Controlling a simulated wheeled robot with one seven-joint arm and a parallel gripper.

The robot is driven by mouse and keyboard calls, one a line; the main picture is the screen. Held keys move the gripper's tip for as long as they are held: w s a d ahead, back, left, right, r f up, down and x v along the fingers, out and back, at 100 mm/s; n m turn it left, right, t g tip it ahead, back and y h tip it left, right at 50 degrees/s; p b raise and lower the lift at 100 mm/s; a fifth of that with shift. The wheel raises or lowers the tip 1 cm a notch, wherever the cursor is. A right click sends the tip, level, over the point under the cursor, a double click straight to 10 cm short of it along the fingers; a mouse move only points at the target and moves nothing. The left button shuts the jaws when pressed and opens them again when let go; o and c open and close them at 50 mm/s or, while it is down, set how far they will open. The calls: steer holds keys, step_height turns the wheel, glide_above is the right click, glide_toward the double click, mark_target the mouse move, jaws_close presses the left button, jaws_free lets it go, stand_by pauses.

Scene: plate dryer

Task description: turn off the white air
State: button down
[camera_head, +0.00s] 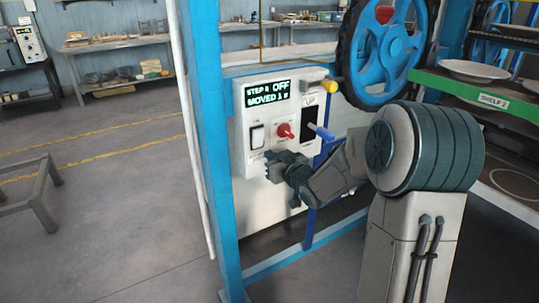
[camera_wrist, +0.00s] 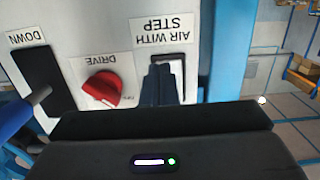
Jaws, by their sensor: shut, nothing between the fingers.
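The white air switch (camera_head: 257,136) is a white rocker in a dark frame at the left of the control panel (camera_head: 243,160). In the wrist view the switch (camera_wrist: 179,68) is beside an upside-down label "AIR WITH STEP", and my fingers hide much of it. My gripper (camera_head: 272,167) is just below the switch in the head view. In the wrist view its fingertips (camera_wrist: 160,70) are together, empty, and overlap the switch. I cannot tell whether they touch it. The display (camera_head: 267,93) reads "STEP", "OFF" and "MOVED 1".
A red drive knob (camera_head: 285,131) is right of the switch; it also shows in the wrist view (camera_wrist: 103,88). A lever (camera_head: 320,132) sticks out of a black slot further right. A blue post (camera_head: 209,140) stands left of the panel. A blue handwheel (camera_head: 388,50) is above right.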

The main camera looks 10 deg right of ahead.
steer(key=s+d+f, duration=0.2)
steer(key=s+d, duration=0.2)
steer(key=s, duration=0.6)
steer(key=shift+s, duration=0.2)
steer(key=s+d+r+m+g+h+p, duration=0.3)
steer(key=s+r+g+h+p, duration=0.2)
steer(key=s+r+h+p, duration=0.25)
steer(key=s+a+r+g+p, duration=0.1)
steer(key=s+g+p, duration=0.1)
steer(key=s, duration=0.4)
steer(key=s+a+r+m+g+y+p, duration=0.1)
steer(key=s+a+r+g+p, duration=0.1)
steer(key=s, duration=0.4)
steer(key=s+a+r+g+p, duration=0.2)
steer(key=s+g+p, duration=0.1)
steer(key=s, duration=0.3)
steer(key=shift+r+g, duration=0.2)
steer(key=shift+g, duration=0.3)
steer(key=shift+a+y, duration=0.1)
steer(key=shift+y, duration=0.15)
